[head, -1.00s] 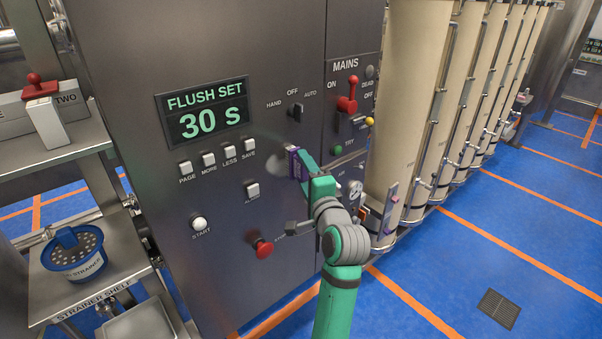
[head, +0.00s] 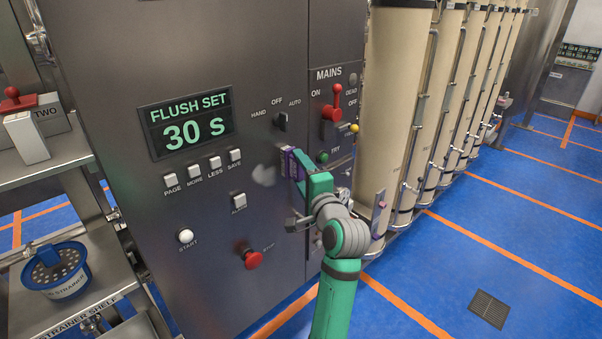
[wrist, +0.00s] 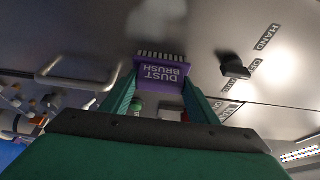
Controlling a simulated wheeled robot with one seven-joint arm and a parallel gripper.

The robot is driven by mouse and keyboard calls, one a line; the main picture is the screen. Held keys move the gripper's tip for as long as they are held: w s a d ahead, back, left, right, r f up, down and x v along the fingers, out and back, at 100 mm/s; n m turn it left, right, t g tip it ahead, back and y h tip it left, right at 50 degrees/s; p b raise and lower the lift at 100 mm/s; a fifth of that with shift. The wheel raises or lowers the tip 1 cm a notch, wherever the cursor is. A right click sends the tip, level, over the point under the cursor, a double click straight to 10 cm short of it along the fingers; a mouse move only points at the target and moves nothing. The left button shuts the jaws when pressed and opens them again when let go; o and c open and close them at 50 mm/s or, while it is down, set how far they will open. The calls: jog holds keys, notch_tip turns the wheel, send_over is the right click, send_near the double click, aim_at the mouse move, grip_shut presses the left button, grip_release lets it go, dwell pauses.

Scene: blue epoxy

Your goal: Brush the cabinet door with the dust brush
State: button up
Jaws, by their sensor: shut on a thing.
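The dust brush (head: 288,163) is purple. Its lettered block and a row of pale bristles show in the wrist view (wrist: 162,76). My gripper (head: 297,164) is shut on it, with a green finger on each side in the wrist view (wrist: 160,97). The cabinet door (head: 215,60) is a dark grey metal panel, and the brush is right at its face, below the HAND/OFF/AUTO knob. I cannot tell whether the bristles touch. A pale smudge (head: 264,175) lies on the door just left of the brush; a pale patch also shows in the wrist view (wrist: 142,22).
A FLUSH SET display (head: 186,122), several white buttons and a red stop knob (head: 252,259) are on the door. The mains panel with a red lever (head: 332,105) is close right of my gripper. Shelves with a blue strainer (head: 56,272) stand left.

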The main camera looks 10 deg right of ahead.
jog(key=shift+s+a, duration=1.15)
jog(key=shift+a, duration=0.25)
jog(key=s+a, duration=0.4)
jog(key=a, duration=0.2)
jog(key=shift+a, duration=0.15)
jog(key=shift+s, duration=0.15)
jog(key=shift+s+d, duration=0.9)
jog(key=shift+s, duration=0.3)
jog(key=shift+s+d, duration=0.9)
jog(key=shift+s, duration=0.3)
jog(key=shift+s+d, duration=0.9)
jog(key=shift+s, duration=0.3)
